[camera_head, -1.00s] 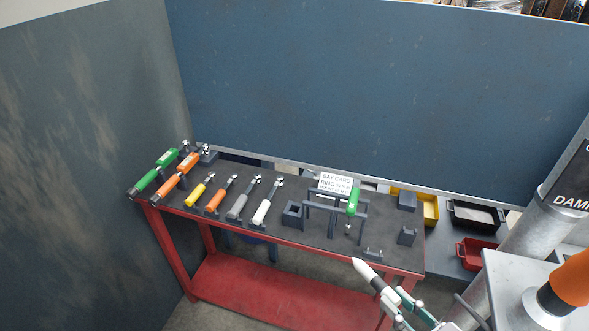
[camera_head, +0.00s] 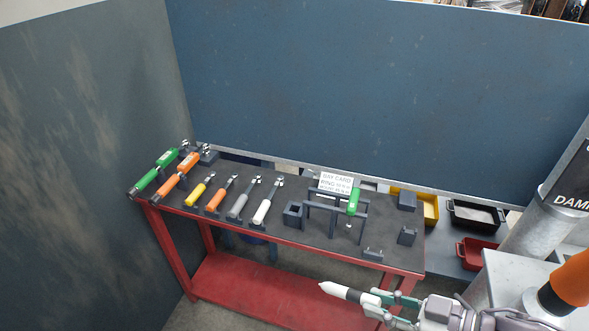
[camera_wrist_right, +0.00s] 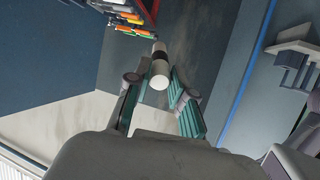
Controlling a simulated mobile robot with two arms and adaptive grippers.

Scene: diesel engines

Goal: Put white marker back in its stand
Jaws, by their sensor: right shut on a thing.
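The white marker (camera_head: 336,290), with a black band and a pointed tip, is in my right gripper (camera_head: 386,302). It lies nearly level in the head view, with its tip to the left, in front of the table's right part. In the right wrist view the marker (camera_wrist_right: 159,72) sits between the two green fingers, which are closed on it. Small dark stands are on the table: a low one (camera_head: 373,254) near the front edge, an upright one (camera_head: 407,236) at the right and a square holder (camera_head: 293,214). I cannot tell which is the marker's. My left gripper is out of view.
The red table (camera_head: 330,258) has a dark top with several screwdriver-like and wrench-like tools in a row on the left. A rack with a green-handled tool (camera_head: 353,202) and a white sign (camera_head: 336,184) stands right of centre.

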